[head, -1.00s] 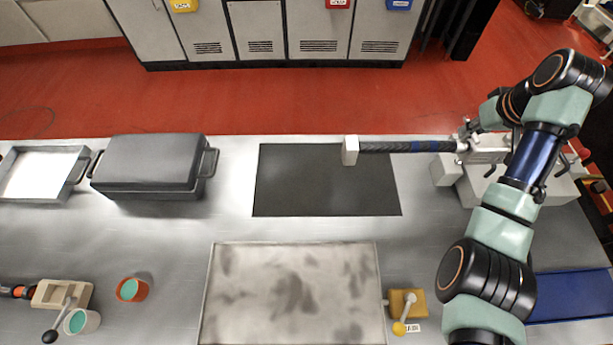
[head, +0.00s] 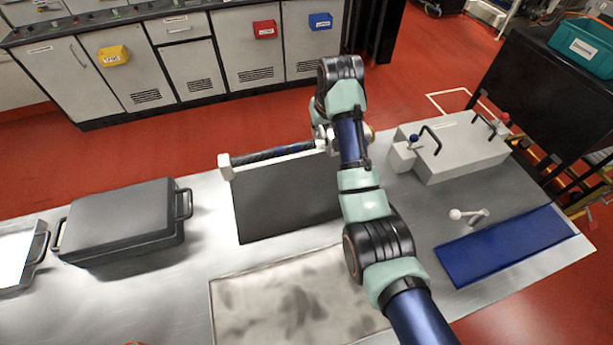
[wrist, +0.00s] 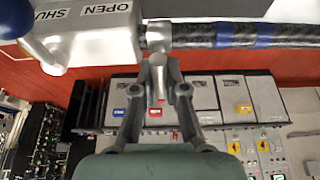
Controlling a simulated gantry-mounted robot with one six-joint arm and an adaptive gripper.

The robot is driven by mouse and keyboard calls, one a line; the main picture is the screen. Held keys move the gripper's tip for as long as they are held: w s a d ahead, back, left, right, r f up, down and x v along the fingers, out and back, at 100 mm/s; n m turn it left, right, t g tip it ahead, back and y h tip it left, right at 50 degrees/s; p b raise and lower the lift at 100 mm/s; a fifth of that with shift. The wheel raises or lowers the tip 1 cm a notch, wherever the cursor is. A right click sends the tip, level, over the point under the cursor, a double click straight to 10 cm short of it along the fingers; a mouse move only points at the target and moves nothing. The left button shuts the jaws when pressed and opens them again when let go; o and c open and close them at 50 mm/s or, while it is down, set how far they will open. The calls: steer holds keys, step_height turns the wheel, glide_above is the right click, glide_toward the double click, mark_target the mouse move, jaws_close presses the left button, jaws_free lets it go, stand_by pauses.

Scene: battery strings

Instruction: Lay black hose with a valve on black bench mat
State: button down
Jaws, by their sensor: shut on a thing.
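The black hose (head: 275,153) has blue bands and a white end block (head: 226,166). In the head view it stretches along the far edge of the black bench mat (head: 285,210), its end block just past the mat's far left corner. Whether it touches the mat is unclear. My gripper (wrist: 157,75) is shut on the metal fitting (wrist: 158,35) between hose and valve. The valve (wrist: 90,30), marked OPEN and SHUT with a blue knob, fills the upper left of the wrist view. My arm mostly hides it in the head view.
A dark case (head: 125,225) stands left of the mat. A stained pale tray (head: 285,300) lies in front of it. A grey box with handles (head: 455,150) and a blue mat (head: 510,245) are on the right. The mat's visible surface is clear.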

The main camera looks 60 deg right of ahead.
step_height(320, 180, down, 16)
steer(key=b, duration=0.2)
steer(key=shift+f, duration=0.2)
steer(key=shift+f, duration=0.15)
steer(key=c, duration=1.2)
jaws_free()
steer(key=p+v, duration=0.2)
steer(key=v, duration=1)
steer(key=shift+w, duration=0.15)
